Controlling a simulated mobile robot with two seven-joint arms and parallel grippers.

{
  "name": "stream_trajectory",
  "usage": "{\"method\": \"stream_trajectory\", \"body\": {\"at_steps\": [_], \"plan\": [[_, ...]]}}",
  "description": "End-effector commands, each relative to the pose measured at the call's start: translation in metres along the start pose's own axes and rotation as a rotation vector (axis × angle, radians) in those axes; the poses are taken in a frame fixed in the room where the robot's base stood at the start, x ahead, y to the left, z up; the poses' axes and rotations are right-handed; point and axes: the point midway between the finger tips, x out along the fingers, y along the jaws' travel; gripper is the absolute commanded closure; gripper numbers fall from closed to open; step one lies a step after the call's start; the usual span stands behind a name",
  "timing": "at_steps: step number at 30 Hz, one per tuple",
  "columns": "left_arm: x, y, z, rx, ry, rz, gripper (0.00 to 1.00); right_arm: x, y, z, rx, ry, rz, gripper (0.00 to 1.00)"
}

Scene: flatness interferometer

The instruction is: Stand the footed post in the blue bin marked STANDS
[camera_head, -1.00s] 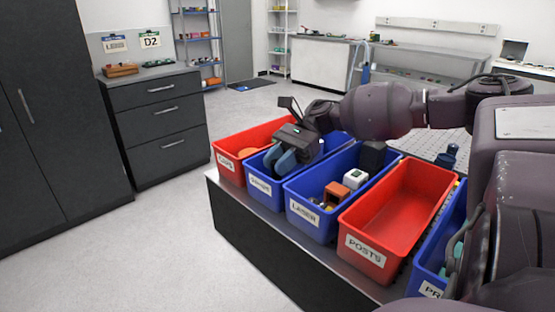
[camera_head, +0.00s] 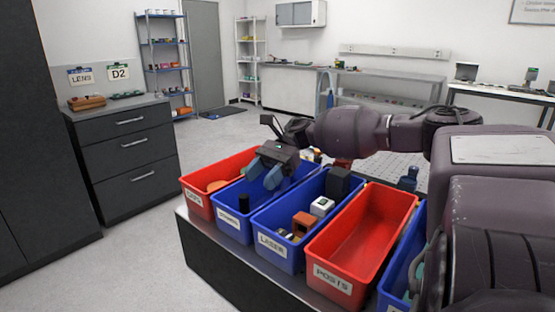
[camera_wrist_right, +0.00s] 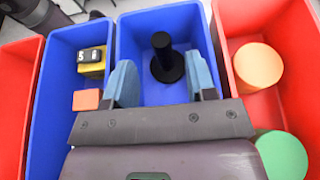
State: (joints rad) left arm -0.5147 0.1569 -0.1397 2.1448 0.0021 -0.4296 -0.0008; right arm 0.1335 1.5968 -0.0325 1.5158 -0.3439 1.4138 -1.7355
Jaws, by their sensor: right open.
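The footed post (camera_head: 243,203) is black and stands in the blue bin marked STANDS (camera_head: 229,218), second from the left in the head view. In the right wrist view the post (camera_wrist_right: 163,57) shows upright on its round foot on the floor of the blue bin (camera_wrist_right: 138,24). My right gripper (camera_head: 264,175) is open, above this bin and behind the post in the head view. In the wrist view its two blue fingers are apart with the post seen between them, not gripped. My left gripper is not in view.
A red bin (camera_head: 194,200) stands to the left. To the right are a blue LASER bin (camera_head: 272,246) with several blocks, an empty red POSTS bin (camera_head: 335,279) and another blue bin (camera_head: 393,292). A drawer cabinet (camera_head: 125,150) stands beyond open floor.

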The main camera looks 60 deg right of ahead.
Motion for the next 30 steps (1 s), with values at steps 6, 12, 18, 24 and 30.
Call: {"method": "stream_trajectory", "body": {"at_steps": [6, 12, 18, 24, 30], "plan": [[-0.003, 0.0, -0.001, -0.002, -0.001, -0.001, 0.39, -0.038, 0.0, 0.0, 0.001, -0.001, -0.003, 0.49], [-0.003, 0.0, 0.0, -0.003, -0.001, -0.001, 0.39, -0.056, 0.0, -0.001, 0.002, -0.001, 0.0, 0.49], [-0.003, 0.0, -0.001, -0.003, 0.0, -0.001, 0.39, -0.06, 0.0, -0.001, 0.002, -0.001, 0.001, 0.49], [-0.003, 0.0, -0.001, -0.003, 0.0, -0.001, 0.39, -0.06, 0.0, -0.001, 0.002, -0.001, 0.001, 0.49], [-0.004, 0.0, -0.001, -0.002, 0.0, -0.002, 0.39, -0.06, 0.0, -0.001, 0.002, -0.001, 0.001, 0.49]]}}
